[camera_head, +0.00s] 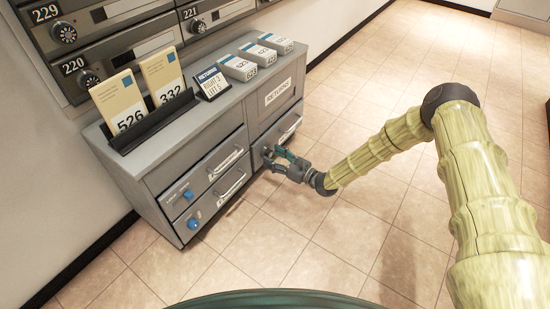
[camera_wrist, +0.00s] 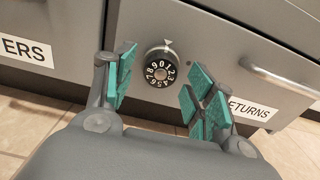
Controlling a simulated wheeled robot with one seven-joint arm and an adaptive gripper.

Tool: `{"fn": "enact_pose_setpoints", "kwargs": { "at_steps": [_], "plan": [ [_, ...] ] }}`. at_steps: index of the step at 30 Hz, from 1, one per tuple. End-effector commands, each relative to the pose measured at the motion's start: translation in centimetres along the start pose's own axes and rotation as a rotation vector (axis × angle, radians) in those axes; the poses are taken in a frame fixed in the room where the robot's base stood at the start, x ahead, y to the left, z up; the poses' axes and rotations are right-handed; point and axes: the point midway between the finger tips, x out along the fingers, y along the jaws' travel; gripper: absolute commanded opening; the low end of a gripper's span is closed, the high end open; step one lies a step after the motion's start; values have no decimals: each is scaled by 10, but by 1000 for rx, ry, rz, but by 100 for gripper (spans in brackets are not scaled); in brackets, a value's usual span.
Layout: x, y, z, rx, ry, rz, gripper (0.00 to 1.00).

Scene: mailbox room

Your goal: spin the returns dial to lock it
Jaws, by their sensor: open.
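The returns dial (camera_wrist: 160,68) is a black round knob with white digits, on the front of a grey drawer labelled RETURNS, in the wrist view. A small pale pointer sits above it. My gripper (camera_wrist: 157,92) is open, with teal pads on either side of the dial in the picture and nothing held between them. I cannot tell whether any pad touches the dial. In the head view my gripper (camera_head: 277,155) is at the lower right front of the cabinet and hides most of the dial. The returns drawer (camera_head: 290,130) looks shut.
The grey cabinet (camera_head: 150,175) has other drawers with handles and blue knobs at its left. Mailboxes (camera_head: 120,40) line the wall behind. The tiled floor (camera_head: 400,60) at right is clear.

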Motion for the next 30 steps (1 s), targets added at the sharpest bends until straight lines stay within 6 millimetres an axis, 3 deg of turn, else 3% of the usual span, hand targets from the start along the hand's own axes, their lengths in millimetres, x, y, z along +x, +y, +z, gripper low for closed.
{"fn": "enact_pose_setpoints", "kwargs": {
  "at_steps": [5,21,30],
  "plan": [
    [-13,0,0,0,1,-1,55],
    [-103,0,0,0,1,-1,55],
    [-120,0,0,0,1,-1,55]
  ]
}}
